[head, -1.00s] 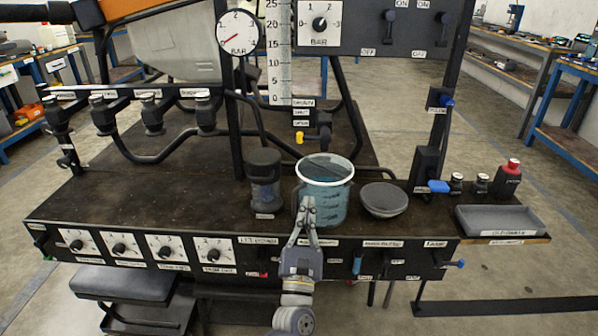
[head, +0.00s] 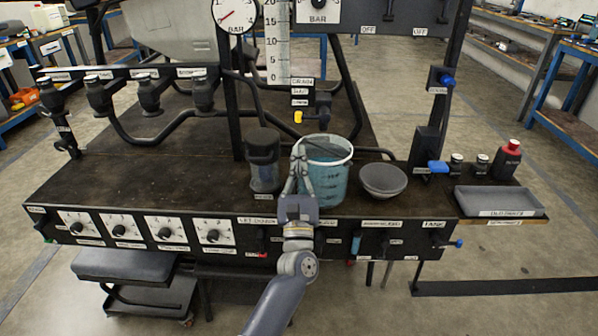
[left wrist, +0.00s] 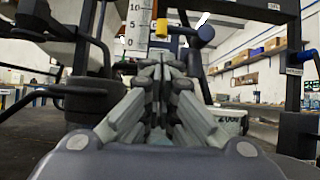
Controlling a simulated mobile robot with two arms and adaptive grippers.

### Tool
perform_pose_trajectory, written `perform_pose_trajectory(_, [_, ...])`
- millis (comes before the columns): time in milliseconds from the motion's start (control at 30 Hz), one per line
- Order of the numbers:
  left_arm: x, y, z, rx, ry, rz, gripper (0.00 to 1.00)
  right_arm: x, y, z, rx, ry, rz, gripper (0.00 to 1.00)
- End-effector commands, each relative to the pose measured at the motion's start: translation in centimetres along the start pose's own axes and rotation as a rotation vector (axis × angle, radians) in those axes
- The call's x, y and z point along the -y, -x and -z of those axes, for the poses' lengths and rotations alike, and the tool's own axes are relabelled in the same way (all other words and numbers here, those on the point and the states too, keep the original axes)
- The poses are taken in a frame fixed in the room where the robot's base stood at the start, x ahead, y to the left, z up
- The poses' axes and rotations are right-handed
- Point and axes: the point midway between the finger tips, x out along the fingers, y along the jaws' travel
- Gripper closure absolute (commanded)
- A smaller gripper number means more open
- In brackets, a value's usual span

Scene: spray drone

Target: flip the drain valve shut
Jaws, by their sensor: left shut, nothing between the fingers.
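The drain valve has a small yellow handle (head: 299,117) on a dark body under the clear level scale, beside stacked labels, one reading DRAIN. My left gripper (head: 299,150) is shut and empty. In the head view its fingertips appear below the handle, apart from it, at the left rim of the blue jug. My right gripper is not in view.
The blue jug (head: 327,175) stands right of my fingers and a dark canister (head: 264,162) left of them. A grey bowl (head: 384,181) and a grey tray (head: 498,202) are further right. Black pipes (head: 150,138) cross the bench behind. The left front bench top is clear.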

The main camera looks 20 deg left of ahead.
Motion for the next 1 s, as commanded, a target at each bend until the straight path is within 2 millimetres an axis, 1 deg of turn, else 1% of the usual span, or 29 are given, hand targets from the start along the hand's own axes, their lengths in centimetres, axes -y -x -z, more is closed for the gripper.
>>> perform_pose_trajectory(33, [0.1, -1.1, -0.1, 0.002, 0.0, 0.0, 1.0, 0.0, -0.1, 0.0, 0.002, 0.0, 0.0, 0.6])
perform_pose_trajectory(100, [0.0, -2.2, -0.1, 0.001, 0.0, -0.001, 1.0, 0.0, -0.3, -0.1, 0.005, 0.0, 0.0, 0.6])
perform_pose_trajectory(200, [0.1, -3.4, 0.0, 0.001, -0.001, 0.0, 1.0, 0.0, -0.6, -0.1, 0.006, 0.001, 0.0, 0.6])
perform_pose_trajectory(300, [0.1, -4.1, 0.0, 0.0, -0.001, 0.0, 1.0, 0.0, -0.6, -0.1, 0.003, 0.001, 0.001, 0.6])
perform_pose_trajectory(433, [0.0, -4.5, 0.0, -0.001, -0.001, 0.0, 1.0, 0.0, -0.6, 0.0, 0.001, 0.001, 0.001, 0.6])
perform_pose_trajectory(867, [-0.1, -4.5, -0.1, -0.001, -0.013, 0.009, 1.0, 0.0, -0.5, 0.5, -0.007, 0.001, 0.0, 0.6])
perform_pose_trajectory(933, [-0.1, -4.6, -0.2, -0.001, -0.027, 0.018, 1.0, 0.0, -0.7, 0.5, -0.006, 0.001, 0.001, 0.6])
perform_pose_trajectory(1000, [-0.2, -4.6, -0.3, -0.001, -0.04, 0.028, 1.0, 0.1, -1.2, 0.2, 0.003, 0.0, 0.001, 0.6])
